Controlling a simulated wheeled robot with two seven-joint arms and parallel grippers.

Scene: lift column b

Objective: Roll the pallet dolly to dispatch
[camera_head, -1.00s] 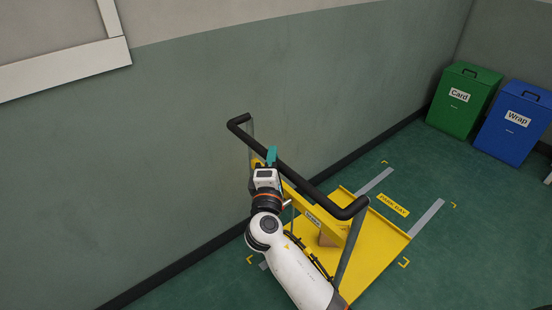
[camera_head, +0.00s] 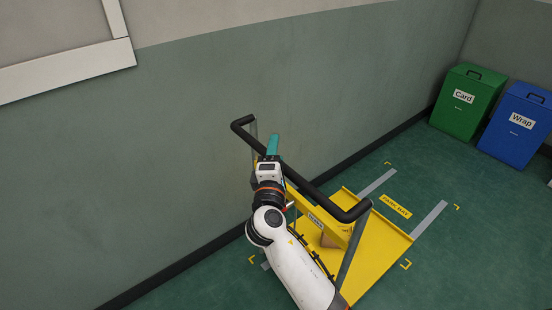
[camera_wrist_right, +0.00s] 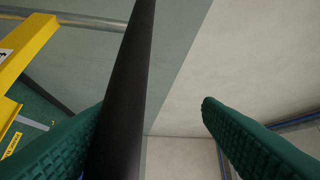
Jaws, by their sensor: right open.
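The pallet dolly (camera_head: 385,243) has a yellow deck and stands on the green floor beside the wall. Its black push handle (camera_head: 312,190) rises at the near end, above a yellow labelled crossbar. My right gripper (camera_head: 272,146) is at the handle's left part, with its teal fingers pointing up in the head view. In the right wrist view, the black handle bar (camera_wrist_right: 124,95) runs between the two spread green fingers, close to the left finger and apart from the right one. The right gripper is open. My left gripper is out of view.
A yellow "PARK BAY" floor label (camera_head: 396,206) lies beyond the deck, between grey strips. Yellow corner marks surround the dolly. A green Card bin (camera_head: 467,104) and a blue Wrap bin (camera_head: 517,124) stand at the right by the wall. Open floor lies between bins and dolly.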

